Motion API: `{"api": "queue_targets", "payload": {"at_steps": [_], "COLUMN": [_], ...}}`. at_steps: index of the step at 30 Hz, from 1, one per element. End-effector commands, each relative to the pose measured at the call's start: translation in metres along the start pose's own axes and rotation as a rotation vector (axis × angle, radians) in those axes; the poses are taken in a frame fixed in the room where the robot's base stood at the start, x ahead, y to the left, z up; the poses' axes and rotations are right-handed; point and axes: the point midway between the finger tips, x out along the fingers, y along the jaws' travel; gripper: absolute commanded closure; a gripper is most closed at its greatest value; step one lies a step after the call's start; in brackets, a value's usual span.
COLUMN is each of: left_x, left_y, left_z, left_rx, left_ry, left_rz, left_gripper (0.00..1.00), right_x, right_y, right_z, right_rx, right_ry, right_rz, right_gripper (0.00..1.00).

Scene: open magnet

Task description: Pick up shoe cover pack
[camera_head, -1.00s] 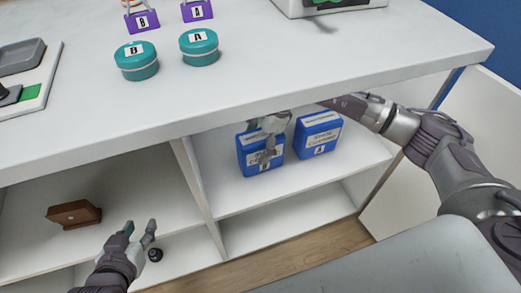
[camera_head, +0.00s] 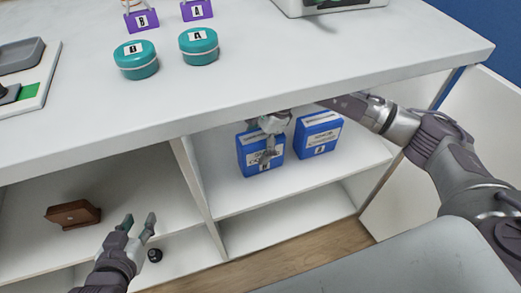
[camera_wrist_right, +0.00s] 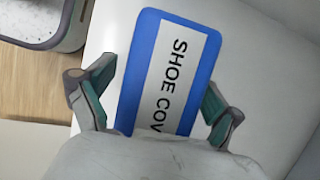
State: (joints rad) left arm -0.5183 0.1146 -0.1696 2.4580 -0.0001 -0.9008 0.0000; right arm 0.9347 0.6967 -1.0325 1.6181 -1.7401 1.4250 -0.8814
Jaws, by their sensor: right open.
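Two blue shoe cover packs with white labels stand on the upper shelf under the counter. The left pack (camera_head: 246,157) is partly hidden by my right gripper (camera_head: 268,155), which reaches in under the counter in front of it. The right pack (camera_head: 318,135) stands beside it, apart from the gripper. In the right wrist view, a blue pack (camera_wrist_right: 172,75) with "SHOE COV" showing lies between the open fingers of my right gripper (camera_wrist_right: 158,98). I cannot tell whether the fingers touch it. My left gripper (camera_head: 138,226) is open and empty in front of the left shelf bay.
The white counter (camera_head: 300,60) overhangs the shelves and bears two teal round tins (camera_head: 136,60) and purple labelled stands (camera_head: 141,21). A vertical divider (camera_head: 192,180) separates the bays. A brown wooden object (camera_head: 73,213) and a small black object (camera_head: 155,255) sit in the left bay.

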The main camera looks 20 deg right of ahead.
Motion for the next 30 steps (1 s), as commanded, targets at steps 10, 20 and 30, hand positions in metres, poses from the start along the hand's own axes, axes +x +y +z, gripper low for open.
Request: {"api": "queue_targets", "payload": {"at_steps": [10, 20, 30], "left_x": [0.0003, 0.0004, 0.0003], "left_y": [0.0005, 0.0005, 0.0002], "left_z": [-0.0015, -0.0010, -0.0010], "left_rx": [0.000, -0.001, 0.000], "left_ry": [0.007, 0.004, 0.003], "left_rz": [0.001, 0.001, 0.000], "left_gripper": [0.60, 0.60, 0.60], "right_x": [0.0000, 0.0000, -0.0004], "right_y": [0.0000, -0.0001, -0.0003], "right_z": [-0.0001, -0.0001, 0.0004], "right_rx": [0.000, 0.000, 0.000], "right_ry": [0.000, 0.000, -0.001], "right_rz": [0.000, 0.000, -0.001], "right_gripper": [0.08, 0.63, 0.86]}}
